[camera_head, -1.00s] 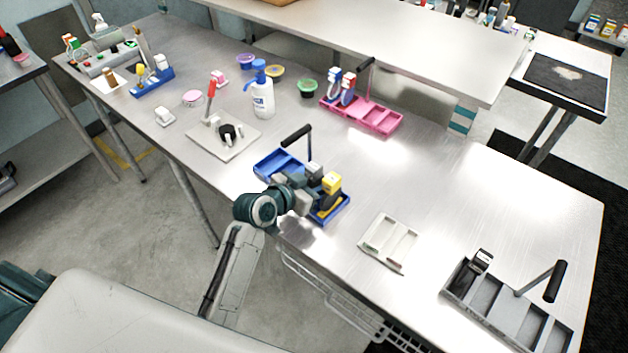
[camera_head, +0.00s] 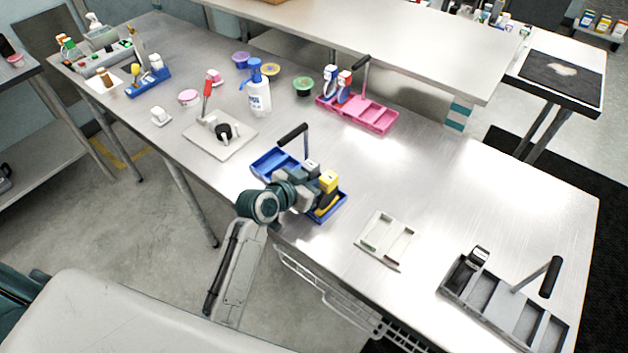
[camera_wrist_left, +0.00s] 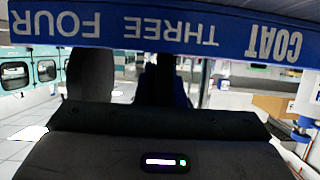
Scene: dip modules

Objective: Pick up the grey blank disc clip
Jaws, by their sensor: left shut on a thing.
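The grey disc clip (camera_head: 311,168) stands in the blue tray (camera_head: 269,162), beside a yellow clip (camera_head: 328,182). My left gripper (camera_head: 307,187) reaches in from the left and is shut on the grey clip, low over the tray. My gripper hides much of the clip, and its fingertips are hard to make out. In the left wrist view the tray wall (camera_wrist_left: 180,32) crosses the top, with upside-down words COAT, THREE and FOUR. A dark finger shows below it. My right gripper is in neither view.
The tray's black upright handle (camera_head: 292,134) rises close behind my gripper. A pale shallow tray (camera_head: 387,239) and a grey tray with a handle (camera_head: 491,297) lie to the right. A pink tray (camera_head: 379,119) stands behind. The metal table is clear between them.

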